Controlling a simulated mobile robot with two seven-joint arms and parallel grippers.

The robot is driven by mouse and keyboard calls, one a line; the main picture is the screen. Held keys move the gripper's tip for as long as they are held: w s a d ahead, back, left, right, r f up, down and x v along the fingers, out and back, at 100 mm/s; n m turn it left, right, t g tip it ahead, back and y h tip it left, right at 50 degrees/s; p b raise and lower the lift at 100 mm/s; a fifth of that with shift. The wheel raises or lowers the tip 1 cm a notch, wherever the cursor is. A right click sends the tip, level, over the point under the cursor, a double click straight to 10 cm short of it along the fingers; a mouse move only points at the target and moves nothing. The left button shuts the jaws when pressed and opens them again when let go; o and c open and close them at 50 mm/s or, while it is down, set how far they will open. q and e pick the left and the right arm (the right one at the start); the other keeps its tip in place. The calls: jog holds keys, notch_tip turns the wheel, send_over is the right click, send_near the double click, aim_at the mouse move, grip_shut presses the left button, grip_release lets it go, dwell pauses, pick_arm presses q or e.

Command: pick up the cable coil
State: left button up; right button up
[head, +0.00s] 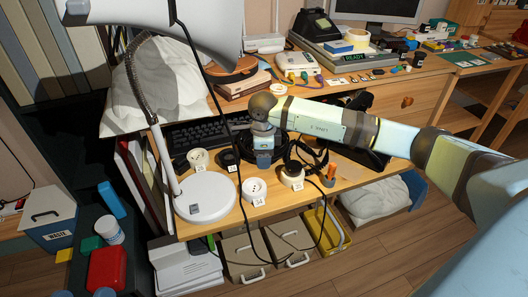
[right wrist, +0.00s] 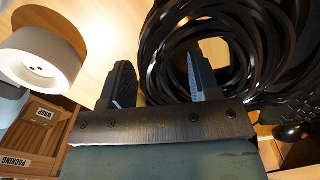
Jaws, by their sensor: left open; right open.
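The cable coil (right wrist: 165,50) is a black ring of many loops lying on the wooden desk. In the head view it is mostly hidden behind my right gripper (head: 263,163), which points down over it. In the right wrist view my right gripper (right wrist: 157,85) is open: one finger is outside the coil's left side, the other is over its inner opening. The near band of loops shows between the fingers; I cannot tell whether they touch it.
White round sockets (head: 255,190) with number labels stand at the desk front; one (right wrist: 42,55) is close left of my right gripper. A white lamp base (head: 205,198), a keyboard (head: 200,131) and dark cables (head: 310,158) crowd the coil. A red box (head: 107,268) is lower left.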

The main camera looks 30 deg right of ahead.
jog(key=shift+r, duration=0.1)
jog(key=shift+c, duration=0.2)
grip_shut()
